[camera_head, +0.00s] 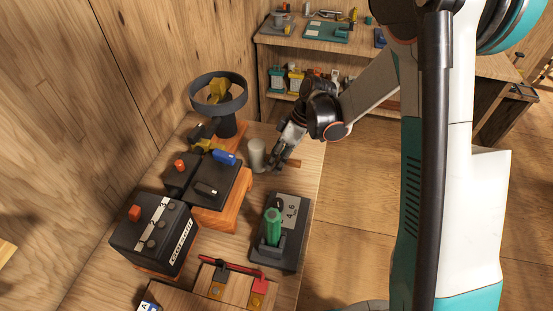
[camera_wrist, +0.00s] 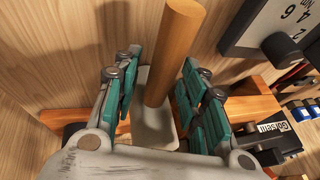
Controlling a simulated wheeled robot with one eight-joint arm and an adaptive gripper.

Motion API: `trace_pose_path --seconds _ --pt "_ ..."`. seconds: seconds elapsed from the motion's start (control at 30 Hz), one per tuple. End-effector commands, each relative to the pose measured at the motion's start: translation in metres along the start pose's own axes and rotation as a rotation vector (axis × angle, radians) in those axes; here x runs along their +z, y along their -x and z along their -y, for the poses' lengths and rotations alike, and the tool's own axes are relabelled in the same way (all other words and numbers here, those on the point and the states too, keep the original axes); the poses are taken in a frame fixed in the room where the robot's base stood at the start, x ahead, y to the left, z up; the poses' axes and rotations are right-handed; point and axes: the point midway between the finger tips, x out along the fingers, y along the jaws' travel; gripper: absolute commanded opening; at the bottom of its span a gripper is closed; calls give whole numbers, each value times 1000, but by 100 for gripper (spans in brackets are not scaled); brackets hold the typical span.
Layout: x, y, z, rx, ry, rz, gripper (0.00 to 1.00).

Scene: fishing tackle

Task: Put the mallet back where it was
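The mallet has a pale grey head (camera_head: 257,155) and a plain wooden handle (camera_head: 293,163). It is at the right side of the workbench (camera_head: 170,180), near the back, with the handle pointing right. My gripper (camera_head: 279,157) is low over the bench, right beside the mallet head. In the wrist view the handle (camera_wrist: 177,45) runs between the teal finger pads of my gripper (camera_wrist: 158,92), with a visible gap on both sides. The fingers are open around the handle, and the pale head (camera_wrist: 156,125) is partly hidden behind my gripper's body.
A black ring stand (camera_head: 227,127) rises behind. The bench's right edge is close to my gripper.

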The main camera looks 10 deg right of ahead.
Motion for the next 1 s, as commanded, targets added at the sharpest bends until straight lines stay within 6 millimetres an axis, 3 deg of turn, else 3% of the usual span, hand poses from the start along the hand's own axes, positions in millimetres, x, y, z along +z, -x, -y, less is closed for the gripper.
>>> trace_pose_path --seconds 0.5,0.83,1.0 --pt "0 99 1 2 -2 1 39" --pt "0 119 0 3 -1 1 39" --pt "0 135 11 44 -59 5 39"
